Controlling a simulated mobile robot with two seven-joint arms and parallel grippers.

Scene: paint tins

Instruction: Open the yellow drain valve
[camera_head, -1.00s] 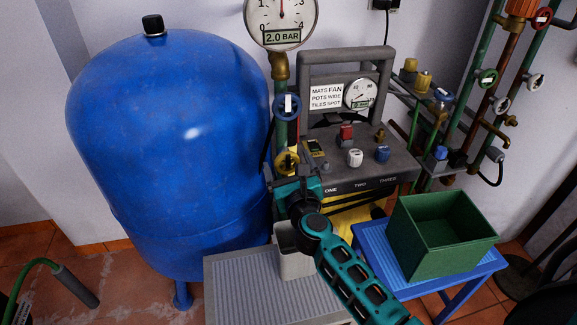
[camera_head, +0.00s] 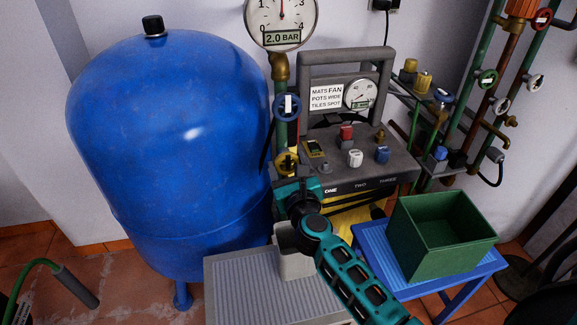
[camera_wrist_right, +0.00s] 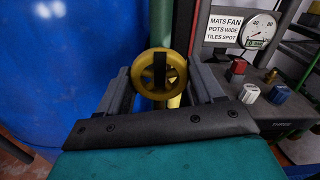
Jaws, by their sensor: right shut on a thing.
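The yellow drain valve (camera_head: 287,161) is a small round handwheel low on the green vertical pipe, right of the blue tank. In the right wrist view the yellow wheel (camera_wrist_right: 160,77) faces me, with a dark upright bar across its middle. My right gripper (camera_head: 290,172) reaches up to the wheel from below and in front. In the wrist view its two grey fingers (camera_wrist_right: 160,88) stand left and right of the wheel and are shut on it. The fingertips are mostly hidden in the head view. My left gripper is not in view.
A blue handwheel (camera_head: 287,107) and a gauge reading 2.0 BAR (camera_head: 282,22) sit above on the same pipe. The blue tank (camera_head: 170,150) is close on the left. A grey control panel (camera_head: 335,170) with knobs is close on the right. A green crate (camera_head: 440,262) stands farther right.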

